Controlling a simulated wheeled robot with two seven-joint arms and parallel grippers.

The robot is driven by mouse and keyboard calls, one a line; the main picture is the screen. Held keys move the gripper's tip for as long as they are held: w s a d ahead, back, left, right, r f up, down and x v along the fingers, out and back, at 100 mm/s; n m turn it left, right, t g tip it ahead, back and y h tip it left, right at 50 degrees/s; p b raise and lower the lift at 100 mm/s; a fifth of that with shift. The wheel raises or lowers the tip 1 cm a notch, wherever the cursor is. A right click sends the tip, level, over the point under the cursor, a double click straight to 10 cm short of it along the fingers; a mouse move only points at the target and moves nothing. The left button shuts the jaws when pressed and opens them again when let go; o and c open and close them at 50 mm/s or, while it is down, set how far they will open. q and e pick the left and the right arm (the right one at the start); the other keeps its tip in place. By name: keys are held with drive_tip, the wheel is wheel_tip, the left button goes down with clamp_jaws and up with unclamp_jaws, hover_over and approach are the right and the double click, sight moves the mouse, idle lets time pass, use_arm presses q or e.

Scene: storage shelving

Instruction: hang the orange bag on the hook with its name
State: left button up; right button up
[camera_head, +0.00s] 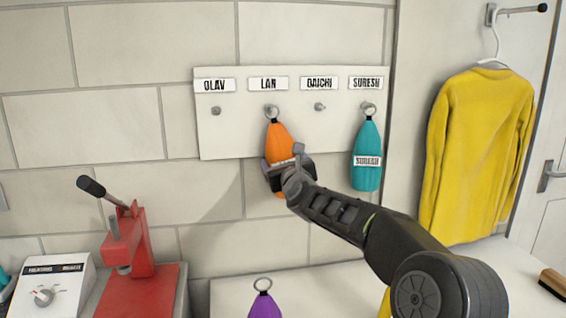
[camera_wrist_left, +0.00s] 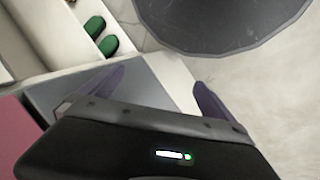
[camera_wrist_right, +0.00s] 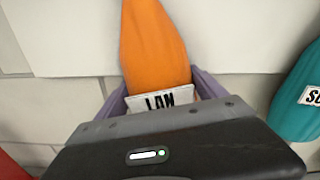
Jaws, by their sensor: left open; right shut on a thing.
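The orange bag (camera_head: 279,140) is upright against the white hook board (camera_head: 236,135), its ring at the hook (camera_head: 270,108) under the LAN label (camera_head: 268,84). Whether the ring is around the hook or just in front of it, I cannot tell. My right gripper (camera_head: 283,165) is shut on the bag's lower part. In the right wrist view the orange bag (camera_wrist_right: 152,48) stands between the fingers, and its tag (camera_wrist_right: 160,100) reads LAN. My left gripper (camera_wrist_left: 158,92) is open and empty in the left wrist view; it is not in the head view.
A teal bag (camera_head: 367,145) tagged SURESH hangs on the SURESH hook. The OLAV hook (camera_head: 215,111) and DAICHI hook (camera_head: 320,107) are bare. A purple bag (camera_head: 264,303) is below on the counter. A red press (camera_head: 135,250) stands left; a yellow garment (camera_head: 478,150) hangs right.

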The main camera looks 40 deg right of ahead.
drive_tip(key=shift+r, duration=0.1)
drive_tip(key=o, duration=1.8)
drive_tip(key=shift+c, duration=0.2)
drive_tip(key=shift+o, duration=0.6)
drive_tip(key=shift+s+f, duration=0.1)
drive_tip(key=shift+f, duration=0.1)
drive_tip(key=shift+s+a+b, duration=0.25)
drive_tip(key=shift+s+b, duration=0.2)
drive_tip(key=shift+b, duration=0.2)
drive_tip(key=b+v, duration=0.4)
drive_tip(key=v, duration=0.2)
drive_tip(key=shift+s+a+r, duration=0.15)
drive_tip(key=shift+s+a, duration=0.05)
drive_tip(key=shift+s, duration=0.15)
